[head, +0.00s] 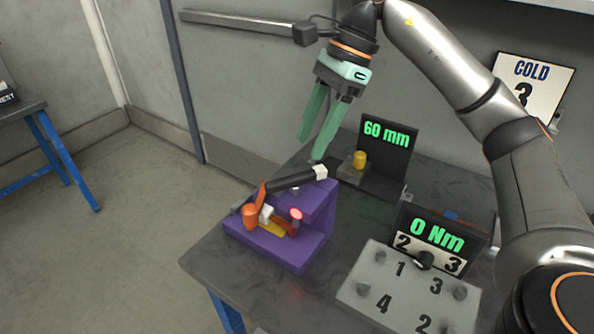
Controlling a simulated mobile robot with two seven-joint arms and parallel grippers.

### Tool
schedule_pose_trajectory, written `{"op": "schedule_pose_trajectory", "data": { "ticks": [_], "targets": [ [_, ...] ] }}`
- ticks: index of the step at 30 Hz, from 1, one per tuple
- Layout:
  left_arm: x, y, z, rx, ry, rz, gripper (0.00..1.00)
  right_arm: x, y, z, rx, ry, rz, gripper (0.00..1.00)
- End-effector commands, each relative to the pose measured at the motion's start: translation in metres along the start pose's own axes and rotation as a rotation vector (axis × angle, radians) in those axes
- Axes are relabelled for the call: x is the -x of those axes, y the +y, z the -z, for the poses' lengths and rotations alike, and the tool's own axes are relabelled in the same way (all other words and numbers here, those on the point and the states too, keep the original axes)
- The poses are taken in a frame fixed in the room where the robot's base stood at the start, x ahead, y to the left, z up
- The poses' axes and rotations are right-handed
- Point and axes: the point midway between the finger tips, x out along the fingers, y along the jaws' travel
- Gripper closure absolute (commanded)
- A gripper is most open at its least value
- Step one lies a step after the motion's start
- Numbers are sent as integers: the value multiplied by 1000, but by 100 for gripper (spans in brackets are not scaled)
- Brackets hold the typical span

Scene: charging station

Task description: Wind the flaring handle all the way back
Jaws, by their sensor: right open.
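The purple flaring fixture (322,212) stands on the grey table's left part. Its dark handle (290,181) runs from an orange arm (262,194) on the left up to a pale end (320,173) on the right. An orange knob (250,215) and a lit red spot (296,214) show on the fixture. My right gripper (311,148) has green fingers, points down and is open. Its fingertips are just above the handle's pale end; I cannot tell whether they touch it. My left gripper is not in view.
A dark "60 mm" display (388,143) with a yellow cylinder (359,159) in front stands behind the fixture. A "0 Nm" display (437,234) and a light numbered plate (400,292) lie to the right. Bare table (225,262) shows at the front left.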

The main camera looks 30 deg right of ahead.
Motion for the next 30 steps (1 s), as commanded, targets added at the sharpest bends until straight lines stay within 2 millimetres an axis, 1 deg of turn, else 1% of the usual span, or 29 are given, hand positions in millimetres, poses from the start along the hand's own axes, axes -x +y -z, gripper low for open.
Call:
{"op": "schedule_pose_trajectory", "data": {
  "ticks": [1, 3, 6, 9, 12, 15, 22, 23, 30],
  "targets": [
    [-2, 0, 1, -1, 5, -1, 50, -13, 0, 1, -1, 3, -3, 48],
    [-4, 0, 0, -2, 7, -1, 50, -27, 0, 1, -2, 2, -3, 48],
    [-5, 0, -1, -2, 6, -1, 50, -43, 1, 1, -2, 2, -4, 48],
    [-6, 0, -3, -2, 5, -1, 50, -55, 0, 0, -2, 1, -2, 48],
    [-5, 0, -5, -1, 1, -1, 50, -62, 0, 0, -3, 0, -1, 48],
    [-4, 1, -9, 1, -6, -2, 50, -66, 0, 0, -3, 0, -2, 48],
    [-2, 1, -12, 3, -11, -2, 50, -66, 0, 0, -3, 0, -1, 48],
    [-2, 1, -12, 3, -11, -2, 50, -66, 0, 0, -3, 0, -1, 49],
    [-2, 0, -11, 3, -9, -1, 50, -66, 0, 0, -3, 0, -1, 76]
  ]
}}
